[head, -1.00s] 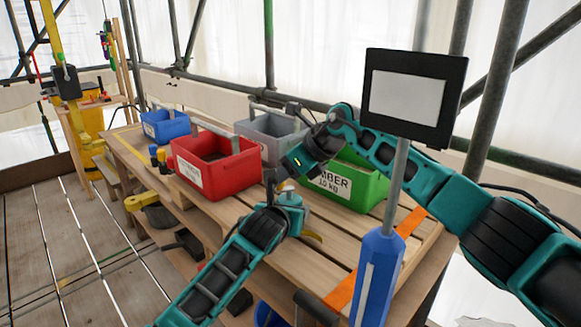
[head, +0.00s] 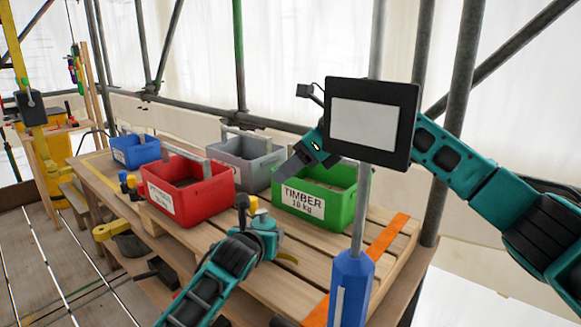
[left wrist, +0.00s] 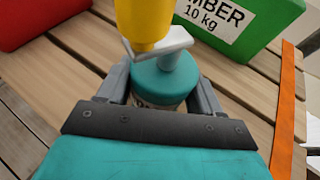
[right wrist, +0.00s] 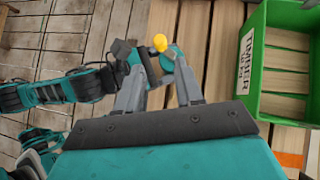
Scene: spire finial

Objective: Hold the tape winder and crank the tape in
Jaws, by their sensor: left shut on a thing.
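The tape winder (left wrist: 160,85) has a round teal top, a grey crank arm (left wrist: 170,42) and a yellow knob (left wrist: 142,22). My left gripper (left wrist: 163,100) is shut around its body above the pallet top. In the head view the yellow knob (head: 253,204) stands up over the left gripper, whose fingers are mostly hidden. My right gripper (head: 288,170) is up and behind the winder, near the green crate. In the right wrist view its fingers (right wrist: 160,75) are spread and empty. The knob (right wrist: 160,42) shows beyond them, apart from the fingers.
The green timber crate (head: 340,210), red crate (head: 205,205), grey crate (head: 243,170) and blue crate (head: 135,152) stand on the slatted wooden top (head: 320,255). An orange strip (head: 385,245) crosses its right end. My screen on a post blocks part of the head view.

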